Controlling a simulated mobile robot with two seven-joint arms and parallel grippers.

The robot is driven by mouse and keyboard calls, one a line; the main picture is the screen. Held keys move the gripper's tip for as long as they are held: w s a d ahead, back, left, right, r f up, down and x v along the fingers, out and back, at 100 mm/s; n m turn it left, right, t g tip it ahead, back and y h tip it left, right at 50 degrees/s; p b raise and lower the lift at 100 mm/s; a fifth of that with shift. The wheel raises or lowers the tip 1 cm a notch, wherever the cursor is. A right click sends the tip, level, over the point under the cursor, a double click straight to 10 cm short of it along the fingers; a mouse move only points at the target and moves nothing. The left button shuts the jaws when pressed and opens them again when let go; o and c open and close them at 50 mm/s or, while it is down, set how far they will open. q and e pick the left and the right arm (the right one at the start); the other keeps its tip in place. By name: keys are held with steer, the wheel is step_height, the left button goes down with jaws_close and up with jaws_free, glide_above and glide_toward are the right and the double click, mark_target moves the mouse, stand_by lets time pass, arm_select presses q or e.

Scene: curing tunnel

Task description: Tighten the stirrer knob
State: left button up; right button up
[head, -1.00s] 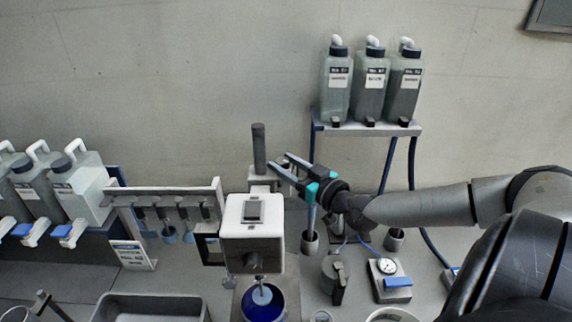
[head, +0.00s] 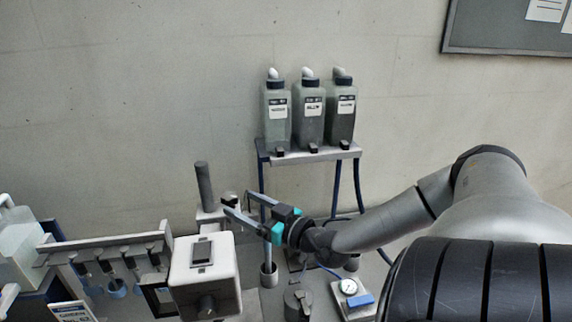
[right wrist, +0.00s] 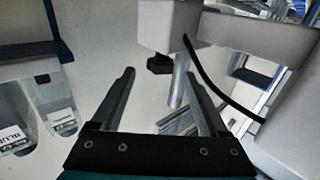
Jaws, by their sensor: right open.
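The stirrer (head: 205,272) is a pale box with a dark display on top and a dark dial on its front. Behind it, a grey post (head: 204,185) rises from a pale clamp block (head: 210,214). A small black knob (right wrist: 160,64) sticks out of the block in the right wrist view. My right gripper (head: 237,203) is open and empty beside the block. In the right wrist view its fingers (right wrist: 160,75) point toward the knob, which appears between the tips; I cannot tell how far beyond them it is. My left gripper is not in view.
Several bottles stand on a raised shelf (head: 312,154) behind my right gripper. A hanging rack (head: 105,248) is left of the stirrer. A gauge (head: 349,287) and a dark-knobbed fitting (head: 298,304) sit on the bench to the right. A black cable (right wrist: 215,80) curves near the fingers.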

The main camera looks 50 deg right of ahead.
steer(key=s, duration=1.1)
steer(key=shift+s, duration=0.15)
stand_by(0.4)
